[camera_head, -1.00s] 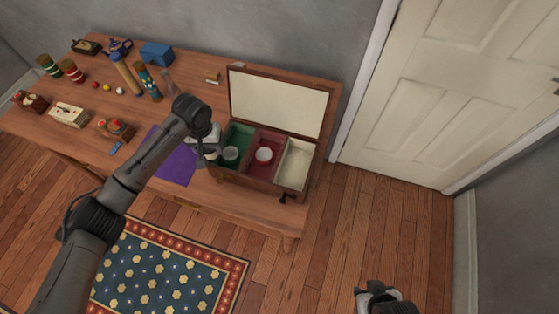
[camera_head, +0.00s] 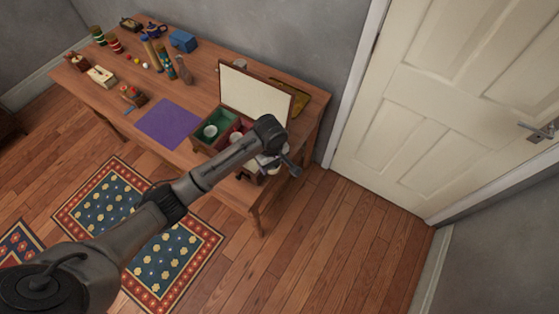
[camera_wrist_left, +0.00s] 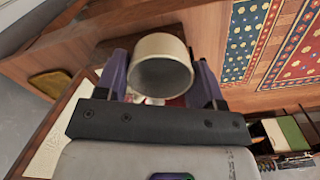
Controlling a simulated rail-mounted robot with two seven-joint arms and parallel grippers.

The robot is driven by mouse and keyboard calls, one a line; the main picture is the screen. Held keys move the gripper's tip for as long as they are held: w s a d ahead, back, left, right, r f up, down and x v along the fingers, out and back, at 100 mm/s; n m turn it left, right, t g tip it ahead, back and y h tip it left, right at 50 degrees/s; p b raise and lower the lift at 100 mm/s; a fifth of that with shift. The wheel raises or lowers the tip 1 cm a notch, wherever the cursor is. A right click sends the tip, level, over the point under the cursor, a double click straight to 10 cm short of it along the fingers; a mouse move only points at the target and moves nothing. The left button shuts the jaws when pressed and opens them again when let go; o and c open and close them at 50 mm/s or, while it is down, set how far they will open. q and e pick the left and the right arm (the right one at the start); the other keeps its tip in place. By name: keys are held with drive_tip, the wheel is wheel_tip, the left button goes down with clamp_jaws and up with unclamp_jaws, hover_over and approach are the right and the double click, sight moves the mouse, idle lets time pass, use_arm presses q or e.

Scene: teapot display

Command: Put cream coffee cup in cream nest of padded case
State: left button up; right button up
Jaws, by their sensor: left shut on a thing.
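The padded case (camera_head: 208,146) stands open near the right end of the table, its cream-lined lid (camera_head: 255,92) raised. A cup (camera_head: 211,131) sits in the green nest and a pale cup (camera_head: 236,138) shows in the red nest. My left arm covers the cream nest at the right. My left gripper (camera_head: 268,161) is over the case's right end. In the left wrist view, it is shut on the cream coffee cup (camera_wrist_left: 162,66), with one finger on each side and the mouth of the cup facing the camera. My right gripper is out of view.
A purple mat (camera_head: 168,122) lies left of the case. A yellowish tray (camera_head: 288,96) is behind the lid. A blue box (camera_head: 183,41) and several small items fill the table's far left. The floor right of the table is clear.

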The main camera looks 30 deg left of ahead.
use_arm(q)
drive_tip(key=shift+f, duration=0.15)
drive_tip(key=w+a+f+b, duration=0.1)
drive_tip(key=a+f, duration=0.1)
drive_tip(key=a, duration=0.1)
drive_tip(key=w+a+f, duration=0.1)
drive_tip(key=a+f, duration=0.1)
drive_tip(key=a, duration=0.2)
drive_tip(key=w+a+f+b, duration=0.1)
drive_tip(key=a+f, duration=0.1)
drive_tip(key=a, duration=0.1)
drive_tip(key=shift+w+a+f+b, duration=0.3)
drive_tip(key=shift+w, duration=0.05)
wheel_tip(320, 180, down, 4)
drive_tip(key=shift+r+b, duration=0.2)
drive_tip(key=shift+b, duration=0.3)
drive_tip(key=shift+f, duration=0.15)
drive_tip(key=shift+f, duration=0.1)
drive_tip(key=shift+f, duration=0.15)
drive_tip(key=o, duration=0.7)
drive_tip(key=shift+c, duration=0.2)
